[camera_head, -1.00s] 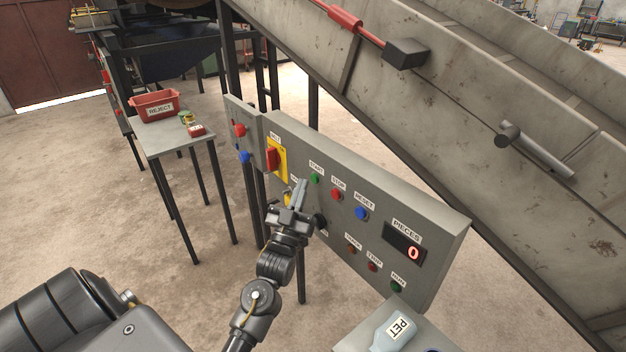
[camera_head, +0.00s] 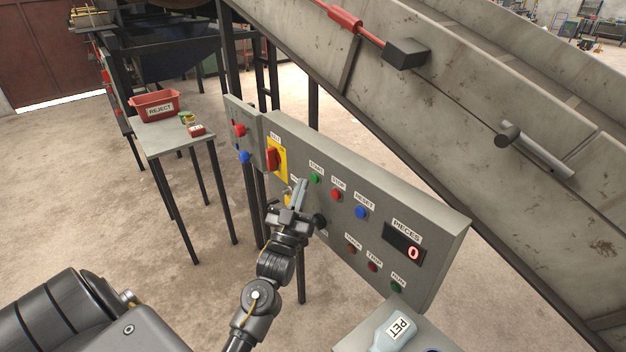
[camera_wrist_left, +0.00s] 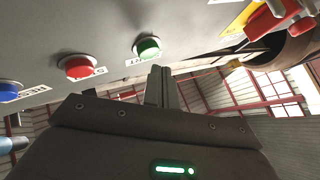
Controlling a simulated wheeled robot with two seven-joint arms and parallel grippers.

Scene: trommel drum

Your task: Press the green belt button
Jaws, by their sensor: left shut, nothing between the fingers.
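The green belt button (camera_head: 315,178), under a START label, is on the grey control panel (camera_head: 440,225). It also shows in the left wrist view, as a green dome (camera_wrist_left: 148,47) in a metal ring. My left gripper (camera_head: 302,184) is shut and empty, with its fingertips just left of and slightly below the button. In the left wrist view the closed fingers (camera_wrist_left: 161,82) point up toward the button and show just below it. I cannot tell whether they touch it. My right gripper is not in view.
A red button (camera_head: 336,194) and a blue button (camera_head: 361,213) sit to the right of the green one. A red-and-yellow switch (camera_head: 273,160) is to the left. The pieces display (camera_head: 404,246) reads 0. An inclined conveyor (camera_head: 450,120) rises behind the panel.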

